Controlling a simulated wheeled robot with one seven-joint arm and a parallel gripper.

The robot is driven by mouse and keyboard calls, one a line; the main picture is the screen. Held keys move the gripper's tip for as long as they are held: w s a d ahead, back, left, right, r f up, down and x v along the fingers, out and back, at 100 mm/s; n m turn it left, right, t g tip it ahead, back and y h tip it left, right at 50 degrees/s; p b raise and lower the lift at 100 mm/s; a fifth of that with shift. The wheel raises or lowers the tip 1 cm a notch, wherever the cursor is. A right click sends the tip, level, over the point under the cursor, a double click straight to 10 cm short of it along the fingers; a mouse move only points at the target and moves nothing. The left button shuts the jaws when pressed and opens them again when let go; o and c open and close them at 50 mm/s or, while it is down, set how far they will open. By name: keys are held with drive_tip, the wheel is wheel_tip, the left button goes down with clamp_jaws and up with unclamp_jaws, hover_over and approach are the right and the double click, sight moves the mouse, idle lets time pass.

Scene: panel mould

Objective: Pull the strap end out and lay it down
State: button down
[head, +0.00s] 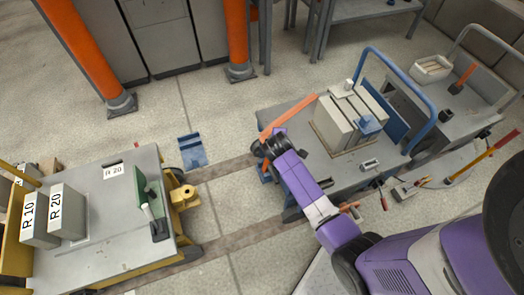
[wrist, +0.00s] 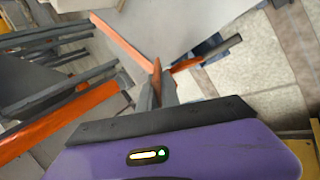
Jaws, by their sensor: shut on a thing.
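An orange strap (head: 292,115) stretches from the grey block mould (head: 340,125) on the blue-handled cart out past the cart's left edge. My gripper (head: 264,148) is at the strap's outer end, just off that edge. In the wrist view the strap (wrist: 125,40) runs from upper left down to my gripper (wrist: 157,78), whose narrow fingers are shut on it. A short orange piece (wrist: 187,64) shows on the other side of the fingers. The exact grip is small and partly hidden by the fingers.
A second cart (head: 115,240) at left carries blocks marked R 10 and R 20 and a green-and-black tool. A blue item (head: 192,150) lies on the floor between the carts. Orange posts (head: 238,40) stand behind. Another cart (head: 455,105) stands at right.

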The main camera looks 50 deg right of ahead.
drive_tip(key=s+d+f+n+t+y+b, duration=0.1)
drive_tip(key=s+d+n+t, duration=0.15)
drive_tip(key=d, duration=0.35)
drive_tip(key=s+d+f+n+t+y+b, duration=0.1)
drive_tip(key=d+n, duration=0.2)
drive_tip(key=d, duration=0.4)
drive_tip(key=shift+s+f+b, duration=0.15)
drive_tip(key=shift+f+b, duration=3.15)
drive_tip(key=shift+f, duration=1.1)
drive_tip(key=c, duration=1.5)
unclamp_jaws()
drive_tip(key=shift+a, duration=0.1)
drive_tip(key=p+v, duration=0.2)
drive_tip(key=v, duration=0.5)
drive_tip(key=shift+s+r, duration=0.25)
drive_tip(key=shift+r, duration=0.05)
